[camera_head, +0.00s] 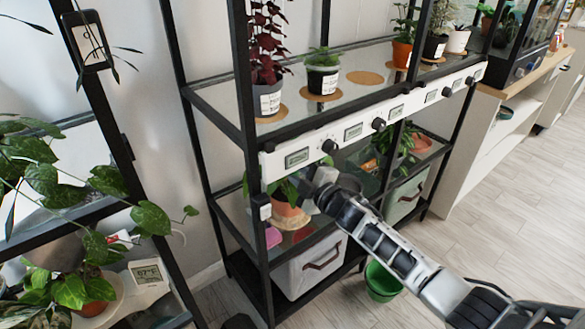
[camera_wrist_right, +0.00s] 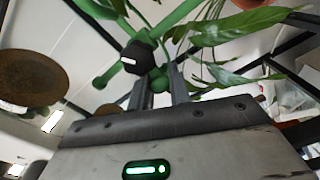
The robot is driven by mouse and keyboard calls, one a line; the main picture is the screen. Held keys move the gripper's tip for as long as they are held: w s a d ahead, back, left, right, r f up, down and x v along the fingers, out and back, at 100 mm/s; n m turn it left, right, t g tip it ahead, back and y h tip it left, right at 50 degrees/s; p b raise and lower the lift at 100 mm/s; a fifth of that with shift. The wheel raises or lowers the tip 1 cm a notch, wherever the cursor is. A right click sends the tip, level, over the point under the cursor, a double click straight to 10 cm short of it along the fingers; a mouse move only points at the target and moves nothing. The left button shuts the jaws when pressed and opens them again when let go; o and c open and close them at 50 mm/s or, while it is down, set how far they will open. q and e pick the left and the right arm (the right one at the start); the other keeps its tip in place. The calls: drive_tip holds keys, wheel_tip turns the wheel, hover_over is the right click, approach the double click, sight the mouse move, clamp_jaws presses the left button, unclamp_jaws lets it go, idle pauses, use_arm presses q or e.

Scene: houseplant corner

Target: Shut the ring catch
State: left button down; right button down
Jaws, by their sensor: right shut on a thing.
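In the right wrist view, green curved rods and arms meet at a dark faceted knob (camera_wrist_right: 137,58) with a white mark. I take this to be the ring catch; its full outline is cut off. My right gripper (camera_wrist_right: 160,88) is shut with its fingers around a small green piece of it, just below the knob. In the head view, my right gripper (camera_head: 316,186) reaches in from the right to the front of the shelf, below the white strip. The catch cannot be made out there, hidden by the gripper and arm.
A black-framed shelf (camera_head: 245,95) carries potted plants and a white strip (camera_head: 355,132) with dark knobs. A leafy plant in a terracotta pot (camera_head: 285,209) stands close behind my right gripper. A grey bin (camera_head: 310,268) is below and a green pot (camera_head: 382,280) is on the floor.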

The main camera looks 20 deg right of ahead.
drive_tip(key=shift+d+n+y, duration=0.1)
drive_tip(key=shift+n+y, duration=0.2)
drive_tip(key=shift+y, duration=0.3)
use_arm(q)
drive_tip(key=shift+f, duration=0.3)
use_arm(e)
drive_tip(key=c, duration=1.3)
unclamp_jaws()
drive_tip(key=shift+c, duration=0.2)
use_arm(q)
drive_tip(key=shift+r, duration=0.1)
drive_tip(key=shift+a+r+p, duration=0.1)
drive_tip(key=shift+r+p, duration=0.15)
drive_tip(key=shift+p, duration=0.6)
use_arm(e)
drive_tip(key=v, duration=1.5)
drive_tip(key=shift+s+d+r, duration=0.2)
drive_tip(key=shift+s+r, duration=0.15)
